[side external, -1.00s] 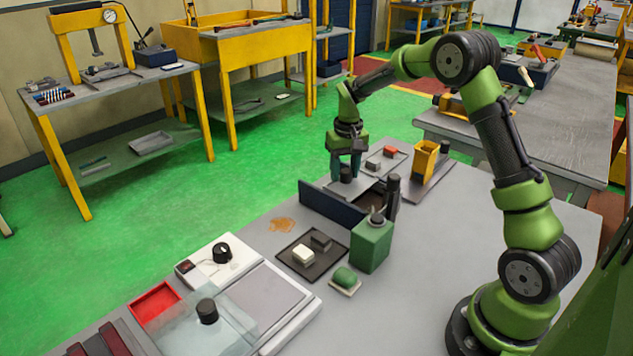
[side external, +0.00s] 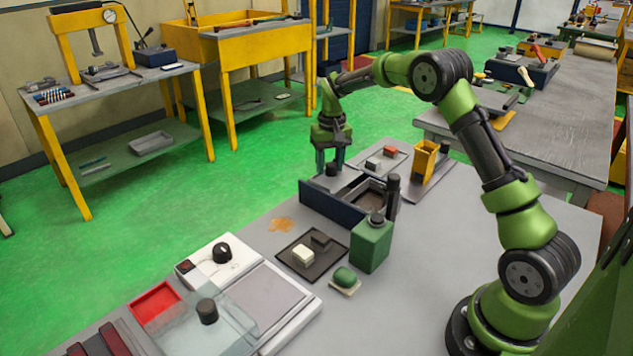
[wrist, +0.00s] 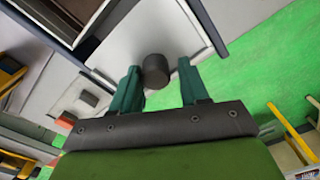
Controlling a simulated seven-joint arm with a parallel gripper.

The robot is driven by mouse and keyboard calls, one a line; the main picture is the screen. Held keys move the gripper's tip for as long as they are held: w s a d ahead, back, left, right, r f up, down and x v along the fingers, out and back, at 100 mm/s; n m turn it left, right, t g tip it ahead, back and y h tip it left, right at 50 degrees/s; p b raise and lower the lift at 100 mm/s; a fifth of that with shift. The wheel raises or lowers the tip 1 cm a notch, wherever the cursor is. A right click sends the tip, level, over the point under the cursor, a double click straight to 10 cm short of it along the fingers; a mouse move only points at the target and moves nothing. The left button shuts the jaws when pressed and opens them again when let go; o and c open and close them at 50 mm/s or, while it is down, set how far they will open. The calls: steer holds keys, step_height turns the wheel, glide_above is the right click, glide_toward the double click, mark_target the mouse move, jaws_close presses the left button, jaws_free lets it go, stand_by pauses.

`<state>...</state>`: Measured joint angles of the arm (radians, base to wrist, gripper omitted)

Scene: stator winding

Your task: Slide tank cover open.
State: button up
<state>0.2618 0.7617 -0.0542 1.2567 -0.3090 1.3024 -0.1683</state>
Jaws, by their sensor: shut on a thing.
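The tank (side external: 332,207) has a dark blue front wall and stands at the left edge of the grey table in the side view. Its cover is a flat light-grey plate (wrist: 120,45) with a black cylindrical knob (wrist: 156,70). The cover is slid to the left, and part of the tank's dark interior (side external: 371,192) shows to its right. My gripper (side external: 331,165) points down at the knob. In the wrist view my gripper (wrist: 160,76) has its green fingers on either side of the knob and is shut on it.
A green canister (side external: 371,246) and a black bottle (side external: 393,190) stand close to the tank. A tray with small blocks (side external: 383,160) and a yellow holder (side external: 425,160) are behind it. Green floor lies past the table's left edge.

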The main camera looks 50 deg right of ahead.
mark_target(331, 163)
steer(key=shift+s+d+f, duration=0.25)
steer(key=shift+d+f, duration=0.3)
steer(key=shift+f, duration=0.15)
steer(key=o, duration=0.6)
steer(key=shift+c, duration=0.2)
steer(key=shift+w+a+r, duration=0.1)
steer(key=shift+r, duration=0.05)
steer(key=shift+w+a+r, duration=0.1)
steer(key=shift+a+r, duration=0.05)
steer(key=shift+r, duration=1.4)
steer(key=shift+w+a+r, duration=0.1)
steer(key=shift+r, duration=1.4)
steer(key=shift+d, duration=0.1)
steer(key=shift+s+a+f, duration=0.6)
steer(key=shift+s, duration=0.25)
steer(key=s+a+r+t, duration=0.2)
steer(key=s+a+r, duration=0.2)
steer(key=s+a, duration=0.2)
steer(key=s+a+r+n+t+y, duration=0.1)
steer(key=s+a+r, duration=0.3)
steer(key=s, duration=0.7)
steer(key=s+a+r+n+t+y, duration=0.1)
steer(key=s+a+r+t, duration=0.3)
steer(key=s+a, duration=0.3)
steer(key=shift+s+a+r, duration=0.2)
steer(key=shift+s+a, duration=0.2)
steer(key=shift+s, duration=0.35)
